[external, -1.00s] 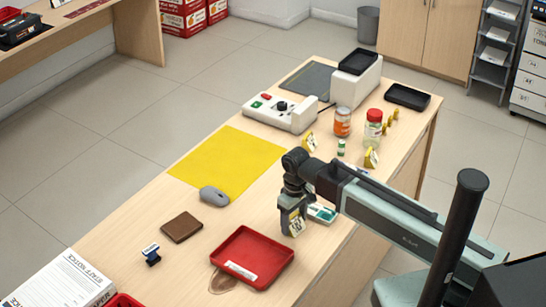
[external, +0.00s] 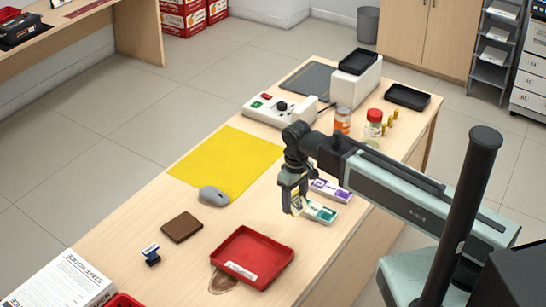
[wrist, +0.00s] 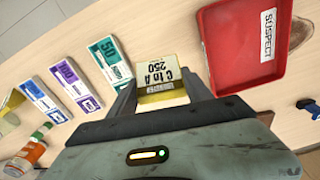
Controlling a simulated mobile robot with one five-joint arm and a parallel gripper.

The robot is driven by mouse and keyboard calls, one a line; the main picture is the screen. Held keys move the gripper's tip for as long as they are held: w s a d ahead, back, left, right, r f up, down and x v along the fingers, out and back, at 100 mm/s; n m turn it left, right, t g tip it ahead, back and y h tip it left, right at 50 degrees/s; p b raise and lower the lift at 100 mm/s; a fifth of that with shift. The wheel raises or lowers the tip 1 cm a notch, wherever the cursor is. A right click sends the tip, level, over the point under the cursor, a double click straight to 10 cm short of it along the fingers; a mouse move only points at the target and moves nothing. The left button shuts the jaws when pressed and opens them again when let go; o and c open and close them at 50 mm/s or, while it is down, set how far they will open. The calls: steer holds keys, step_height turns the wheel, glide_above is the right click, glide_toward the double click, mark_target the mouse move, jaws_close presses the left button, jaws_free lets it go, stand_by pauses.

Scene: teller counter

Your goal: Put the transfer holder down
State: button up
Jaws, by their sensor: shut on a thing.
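The transfer holder (wrist: 162,92) is a small yellow holder with a card reading "C to A 250", upside down in the wrist view. My gripper (wrist: 160,82) is shut on it, one finger at each side. In the external view my gripper (external: 293,207) points down over the counter, with the holder (external: 297,204) partly hidden between its fingers. The holder is close to the green note bundle (external: 319,212). I cannot tell whether its underside touches the counter.
The red SUSPECT tray (external: 229,263) lies nearer the camera. The purple bundle (external: 331,191) and, in the wrist view, a blue bundle (wrist: 46,98) lie beside the green one. Bare counter lies between mouse and gripper.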

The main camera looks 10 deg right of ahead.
steer(key=shift+r, duration=0.65)
steer(key=shift+f, duration=0.2)
steer(key=s+a, duration=0.2)
steer(key=a, duration=0.5)
steer(key=n+b, duration=0.1)
steer(key=n, duration=0.1)
glide_toward(250, 259)
step_height(250, 259, down, 6)
steer(key=b, duration=0.9)
steer(key=shift+f, duration=0.25)
steer(key=shift+r+p, duration=0.25)
steer(key=shift+p, duration=0.05)
steer(key=shift+f, duration=0.2)
steer(key=o, duration=1.4)
